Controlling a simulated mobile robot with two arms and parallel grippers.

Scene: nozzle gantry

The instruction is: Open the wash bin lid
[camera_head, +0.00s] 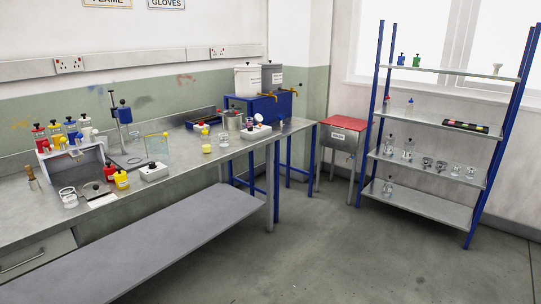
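A grey bin on legs with a red lid stands on the floor between the end of the bench and the shelf rack; I take it for the wash bin (338,141). Its red lid (345,121) lies flat over the top and looks closed. A small white label is on its front, too small to read. Neither of my grippers is in view.
A long metal bench (185,158) with bottles and lab gear runs along the left wall, with a lower shelf (170,250) beneath. A blue-post shelf rack (425,204) stands to the right. The floor (350,255) in front is clear.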

